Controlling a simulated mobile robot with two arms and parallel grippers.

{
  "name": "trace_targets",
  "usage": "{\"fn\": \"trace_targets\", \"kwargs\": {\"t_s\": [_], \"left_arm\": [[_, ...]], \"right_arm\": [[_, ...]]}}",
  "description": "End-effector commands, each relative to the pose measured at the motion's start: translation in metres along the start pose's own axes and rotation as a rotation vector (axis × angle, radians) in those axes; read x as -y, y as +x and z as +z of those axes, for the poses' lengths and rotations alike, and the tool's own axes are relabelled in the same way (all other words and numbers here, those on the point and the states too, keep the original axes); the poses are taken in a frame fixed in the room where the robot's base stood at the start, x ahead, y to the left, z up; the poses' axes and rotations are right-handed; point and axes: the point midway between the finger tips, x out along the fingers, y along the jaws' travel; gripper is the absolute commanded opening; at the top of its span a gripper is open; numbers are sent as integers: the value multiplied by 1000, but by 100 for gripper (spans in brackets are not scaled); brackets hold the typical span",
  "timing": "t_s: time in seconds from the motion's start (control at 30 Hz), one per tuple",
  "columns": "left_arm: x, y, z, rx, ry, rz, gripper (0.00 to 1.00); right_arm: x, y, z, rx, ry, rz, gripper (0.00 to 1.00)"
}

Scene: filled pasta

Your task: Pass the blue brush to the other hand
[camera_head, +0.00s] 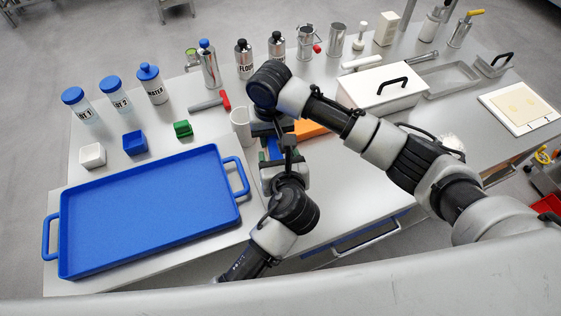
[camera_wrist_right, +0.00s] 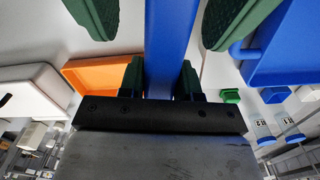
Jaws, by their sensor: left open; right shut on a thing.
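The blue brush shows in the right wrist view (camera_wrist_right: 168,40) as a long blue bar running up the middle. My right gripper (camera_wrist_right: 160,82) is shut on it, one green finger on each side. Two larger green fingers of my left gripper (camera_wrist_right: 165,18) stand on either side of the bar, spread wide with gaps to it. In the head view, a small part of the brush (camera_head: 273,149) shows between the two wrists, above the table. Arm parts hide most of the brush and both sets of fingertips there, and its bristles cannot be made out.
A blue tray (camera_head: 150,215) lies left of the grippers. A white mug (camera_head: 241,127) and an orange item (camera_head: 311,130) are close behind them. Bottles and jars line the back, with a white box (camera_head: 382,88) at right. The front middle of the table is clear.

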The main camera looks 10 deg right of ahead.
Motion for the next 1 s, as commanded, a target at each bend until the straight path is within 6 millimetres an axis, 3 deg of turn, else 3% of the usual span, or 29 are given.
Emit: {"fn": "trace_targets", "kwargs": {"t_s": [0.2,0.57,0.6,0.77,1.0], "left_arm": [[0,0,0,0,-1,0,64],[1,0,0,0,-1,-2,10],[1,0,0,0,-1,-3,10],[1,0,0,0,-1,-2,10],[0,0,0,0,0,-1,10]], "right_arm": [[0,0,0,0,0,0,11],[1,0,0,-1,-1,-2,11],[1,0,0,-1,-1,-3,38],[1,0,0,0,-1,-2,62],[0,0,0,0,0,-1,63]]}}
